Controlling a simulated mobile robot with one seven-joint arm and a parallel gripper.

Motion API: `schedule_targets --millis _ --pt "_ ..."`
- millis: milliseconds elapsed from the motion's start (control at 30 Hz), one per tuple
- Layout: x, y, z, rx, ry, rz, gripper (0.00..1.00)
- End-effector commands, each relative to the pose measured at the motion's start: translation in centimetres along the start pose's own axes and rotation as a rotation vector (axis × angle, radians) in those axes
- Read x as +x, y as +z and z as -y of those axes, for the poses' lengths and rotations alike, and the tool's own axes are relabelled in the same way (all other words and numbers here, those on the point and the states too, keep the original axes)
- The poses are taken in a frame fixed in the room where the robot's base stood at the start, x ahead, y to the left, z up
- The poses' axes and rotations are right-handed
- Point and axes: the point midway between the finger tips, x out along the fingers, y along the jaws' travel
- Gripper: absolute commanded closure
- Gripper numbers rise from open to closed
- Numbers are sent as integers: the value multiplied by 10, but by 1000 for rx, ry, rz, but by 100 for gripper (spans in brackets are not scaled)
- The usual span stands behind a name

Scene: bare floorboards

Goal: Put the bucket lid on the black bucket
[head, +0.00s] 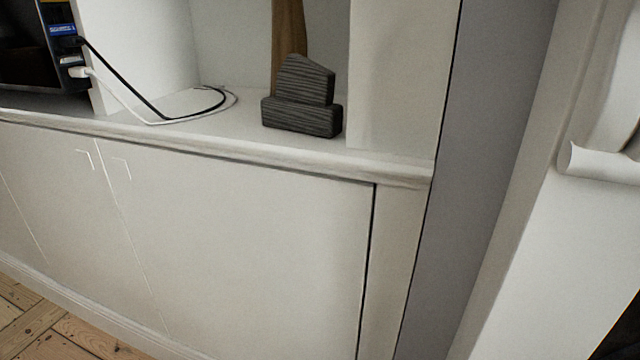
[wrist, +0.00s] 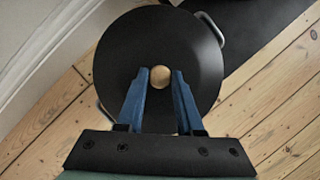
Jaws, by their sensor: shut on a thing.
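The bucket lid (wrist: 122,62) is a round black disc with a small round wooden knob (wrist: 161,77) at its middle, seen from above in the wrist view. My gripper (wrist: 160,73) has its two blue fingers shut on the knob, one on each side. A grey metal handle loop (wrist: 213,27) sticks out past the upper right edge of the lid, and another grey bit shows at the lower left edge. The body of the black bucket is hidden under the lid. I cannot tell whether the lid touches it. The head view shows neither lid, bucket nor gripper.
Wooden floorboards (wrist: 275,125) lie around the lid, with a white skirting (wrist: 45,75) on the left. A flat dark area (wrist: 262,28) lies at the upper right. The head view shows a white cabinet (head: 250,235) with a dark grey block (head: 302,100) and cables on top.

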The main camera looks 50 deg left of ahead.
Motion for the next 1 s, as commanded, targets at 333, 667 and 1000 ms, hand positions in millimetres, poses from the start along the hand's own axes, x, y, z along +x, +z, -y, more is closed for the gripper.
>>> schedule_targets --millis 333,667,1000 --pt "3 -1 0 0 1 1 45" --pt "3 -2 0 0 -1 -1 29" --pt "-13 6 0 0 0 0 29"
